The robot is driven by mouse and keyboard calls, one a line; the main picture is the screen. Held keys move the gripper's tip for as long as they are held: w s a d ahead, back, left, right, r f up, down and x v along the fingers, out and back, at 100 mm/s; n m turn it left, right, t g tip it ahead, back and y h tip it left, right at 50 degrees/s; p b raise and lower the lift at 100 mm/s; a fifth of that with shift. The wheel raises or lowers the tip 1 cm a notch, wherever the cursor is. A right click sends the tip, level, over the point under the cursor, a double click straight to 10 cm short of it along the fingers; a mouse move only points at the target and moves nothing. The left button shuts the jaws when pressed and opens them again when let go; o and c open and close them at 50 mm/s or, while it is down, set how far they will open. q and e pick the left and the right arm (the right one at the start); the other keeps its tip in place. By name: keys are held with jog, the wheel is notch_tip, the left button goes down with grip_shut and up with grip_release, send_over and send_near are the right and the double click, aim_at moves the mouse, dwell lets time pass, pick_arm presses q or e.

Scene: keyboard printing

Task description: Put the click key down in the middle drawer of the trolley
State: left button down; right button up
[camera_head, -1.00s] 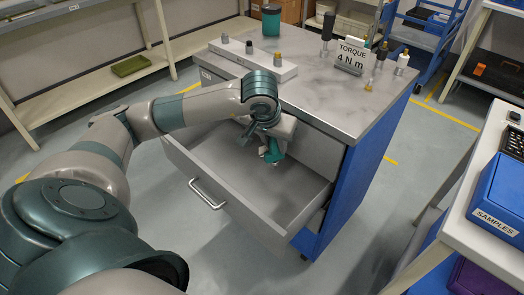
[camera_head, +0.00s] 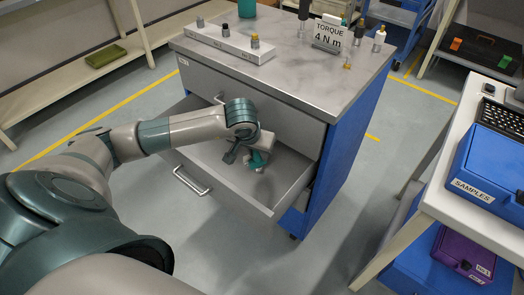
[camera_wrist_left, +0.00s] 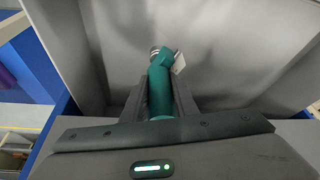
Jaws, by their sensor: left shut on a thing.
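The trolley has a grey top (camera_head: 290,75) and a blue side. A drawer (camera_head: 290,190) below its closed top drawer (camera_head: 255,105) is pulled open; it looks like the middle one. My left gripper (camera_head: 250,157) is inside the open drawer, pointing down. It is shut on the teal click key (camera_head: 259,160). In the left wrist view the key (camera_wrist_left: 160,77) stands out between the two dark fingers, with a silvery end and a pale piece beside it. I cannot tell whether the key touches the drawer floor. My right gripper is not in view.
On the trolley top stand a white block with knobs (camera_head: 230,42), a torque sign (camera_head: 328,35) and several upright tools. A bench with a blue SAMPLES box (camera_head: 485,165) stands at the right. The drawer's bare floor is clear around the gripper.

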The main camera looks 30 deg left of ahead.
pick_arm(q)
jog(key=shift+f, duration=1.4)
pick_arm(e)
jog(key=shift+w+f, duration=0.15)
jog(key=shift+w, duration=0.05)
